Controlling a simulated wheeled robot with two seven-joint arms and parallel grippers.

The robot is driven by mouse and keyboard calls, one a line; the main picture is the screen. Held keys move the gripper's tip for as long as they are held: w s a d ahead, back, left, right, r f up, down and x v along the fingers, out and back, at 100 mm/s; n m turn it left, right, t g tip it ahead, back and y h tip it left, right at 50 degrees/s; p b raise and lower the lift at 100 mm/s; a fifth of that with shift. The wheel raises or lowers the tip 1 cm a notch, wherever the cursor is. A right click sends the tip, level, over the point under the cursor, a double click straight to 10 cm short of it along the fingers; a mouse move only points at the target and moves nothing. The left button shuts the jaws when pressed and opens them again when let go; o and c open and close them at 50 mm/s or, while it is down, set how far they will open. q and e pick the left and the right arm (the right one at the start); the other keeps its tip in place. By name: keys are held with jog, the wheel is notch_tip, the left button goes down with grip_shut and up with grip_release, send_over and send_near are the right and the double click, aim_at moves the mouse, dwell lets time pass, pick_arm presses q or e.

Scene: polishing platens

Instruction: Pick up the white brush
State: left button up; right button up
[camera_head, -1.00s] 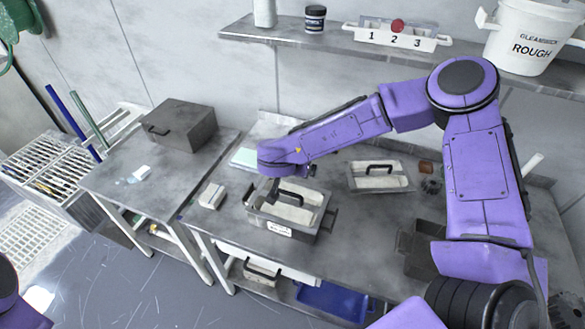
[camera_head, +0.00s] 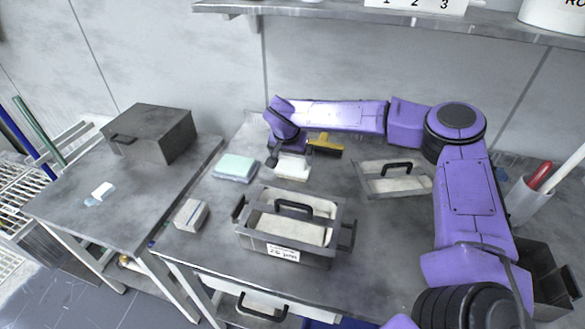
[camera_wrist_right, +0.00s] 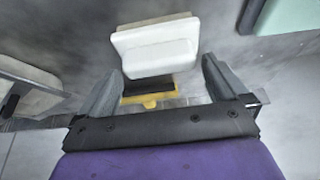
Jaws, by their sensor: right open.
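The white brush (camera_head: 292,168), a pale block with a thicker body and a flat upper part, lies on the grey bench toward the wall. It also shows in the right wrist view (camera_wrist_right: 155,48), just ahead of the fingertips. My right gripper (camera_head: 289,155) is open and low beside the brush, on its wall side. In the wrist view its fingers (camera_wrist_right: 160,74) are spread with the brush just beyond them, not clearly between them. The gripper hides part of the brush in the head view. My left gripper is out of view.
A yellow-and-black tool (camera_head: 326,146) lies close behind the brush. A mint-green pad (camera_head: 235,167) is to its left. A labelled tray with a handle (camera_head: 240,239) stands in front, another tray (camera_head: 412,186) to the right. A white-grey block (camera_head: 191,213) sits at the bench's left edge.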

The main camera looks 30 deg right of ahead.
jog(key=x, duration=0.2)
jog(key=shift+d+f, duration=0.1)
jog(key=shift+f, duration=0.1)
jog(key=c, duration=0.7)
